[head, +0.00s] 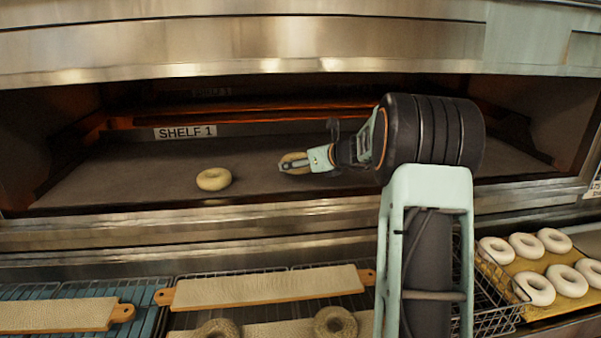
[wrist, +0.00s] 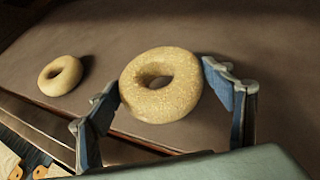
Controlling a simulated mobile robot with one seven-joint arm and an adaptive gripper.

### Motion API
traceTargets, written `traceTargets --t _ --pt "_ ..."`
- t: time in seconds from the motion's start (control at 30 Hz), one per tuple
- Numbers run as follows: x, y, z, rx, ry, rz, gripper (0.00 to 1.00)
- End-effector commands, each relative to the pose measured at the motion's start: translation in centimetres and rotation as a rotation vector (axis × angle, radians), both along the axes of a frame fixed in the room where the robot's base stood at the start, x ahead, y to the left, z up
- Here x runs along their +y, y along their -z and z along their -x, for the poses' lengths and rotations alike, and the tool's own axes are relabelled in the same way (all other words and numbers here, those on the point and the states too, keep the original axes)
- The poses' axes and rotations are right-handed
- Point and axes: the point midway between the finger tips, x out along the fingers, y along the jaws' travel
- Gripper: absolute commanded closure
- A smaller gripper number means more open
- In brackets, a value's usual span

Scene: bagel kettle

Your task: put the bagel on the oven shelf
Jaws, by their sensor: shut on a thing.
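My gripper (wrist: 164,100) is inside the oven opening, low over the oven shelf (head: 110,175). Its fingers are on both sides of a seeded bagel (wrist: 141,104) and shut on it. In the head view this bagel (head: 289,157) is mostly hidden behind the gripper. Whether it touches the shelf is hard to tell. A second bagel (head: 213,179) lies flat on the shelf to the left, near the front edge. It also shows at the left of the wrist view (wrist: 60,75).
A "SHELF 1" label (head: 185,132) is at the back of the oven. A metal front ledge (head: 120,230) runs below the opening. Below are wooden boards (head: 265,286), more bagels (head: 336,323) on a rack and a tray of pale bagels (head: 525,245). The shelf between the two bagels is clear.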

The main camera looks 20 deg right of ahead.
Motion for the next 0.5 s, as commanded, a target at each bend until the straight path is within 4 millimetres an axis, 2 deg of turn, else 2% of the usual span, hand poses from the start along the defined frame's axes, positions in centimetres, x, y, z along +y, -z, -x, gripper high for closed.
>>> traceTargets --t 0.1,0.2,0.3,0.5 --pt "-0.2 1.0 -0.7 0.003 0.0 -0.002 0.52" --pt "-0.1 2.8 -0.5 0.002 0.0 -0.002 0.52" --pt "-0.2 3.6 -0.5 0.0 0.0 -0.001 0.52" --pt "-0.2 3.7 -0.5 0.0 0.0 0.0 0.52"
